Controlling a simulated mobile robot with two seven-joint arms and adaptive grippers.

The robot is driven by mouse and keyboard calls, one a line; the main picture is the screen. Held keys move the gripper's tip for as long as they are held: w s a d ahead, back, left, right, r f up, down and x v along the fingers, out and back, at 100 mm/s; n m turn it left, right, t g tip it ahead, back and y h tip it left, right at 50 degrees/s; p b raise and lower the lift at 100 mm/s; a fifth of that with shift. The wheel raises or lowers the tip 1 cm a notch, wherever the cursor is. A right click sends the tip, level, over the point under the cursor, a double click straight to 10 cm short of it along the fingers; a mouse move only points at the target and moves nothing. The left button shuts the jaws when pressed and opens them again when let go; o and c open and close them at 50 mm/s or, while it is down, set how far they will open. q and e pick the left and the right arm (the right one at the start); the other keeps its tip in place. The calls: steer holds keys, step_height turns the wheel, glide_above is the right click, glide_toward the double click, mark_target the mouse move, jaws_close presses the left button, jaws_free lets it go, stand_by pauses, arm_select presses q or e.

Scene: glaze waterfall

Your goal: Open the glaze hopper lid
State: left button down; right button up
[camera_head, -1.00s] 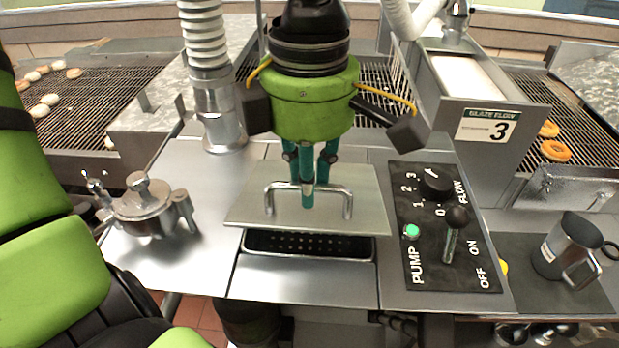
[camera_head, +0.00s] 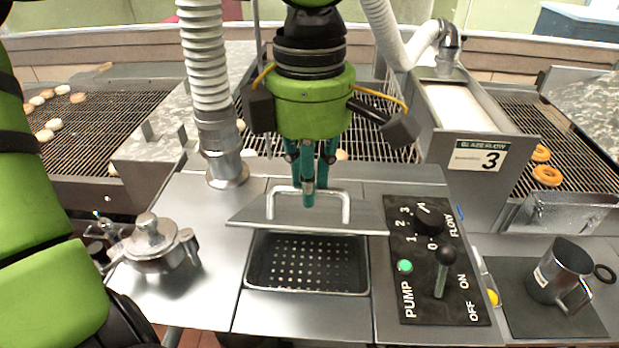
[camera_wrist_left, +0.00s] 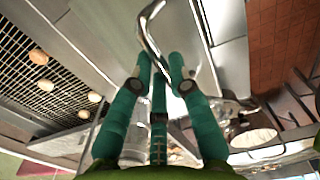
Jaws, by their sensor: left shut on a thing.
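The glaze hopper lid (camera_head: 335,218) is a flat metal plate with a bar handle (camera_head: 346,207), tilted up over the back of the hopper opening. The opening shows a perforated metal basket (camera_head: 306,266) in front of the lid. My left gripper (camera_head: 308,190) is shut on the lid handle from above, its teal fingers around the bar. In the left wrist view the bent handle (camera_wrist_left: 150,28) runs between the fingers (camera_wrist_left: 165,85). My right gripper is not in view.
A control panel (camera_head: 437,305) with knob, lever and green button is right of the hopper. A metal cup (camera_head: 560,270) stands on a dark mat at the far right. A capped metal fitting (camera_head: 152,240) is at left; a ribbed hose (camera_head: 205,70) rises behind.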

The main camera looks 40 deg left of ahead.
arm_select(q)
steer(key=shift+w+a+r+p, duration=0.3)
steer(key=shift+w+r+p, duration=0.1)
steer(key=shift+w+r, duration=0.15)
steer(key=shift+w+a+r+p, duration=0.25)
steer(key=shift+w+r+p, duration=0.15)
steer(key=shift+r, duration=0.2)
steer(key=w+a+p, duration=0.6)
steer(key=w+a, duration=0.2)
steer(key=w, duration=0.5)
steer(key=shift+r, duration=0.2)
stand_by(0.9)
steer(key=c, duration=1.2)
jaws_free()
steer(key=shift+s+d, duration=0.1)
steer(key=shift+s, duration=0.05)
steer(key=shift+o, duration=0.2)
steer(key=shift+s, duration=0.1)
steer(key=shift+f, duration=0.15)
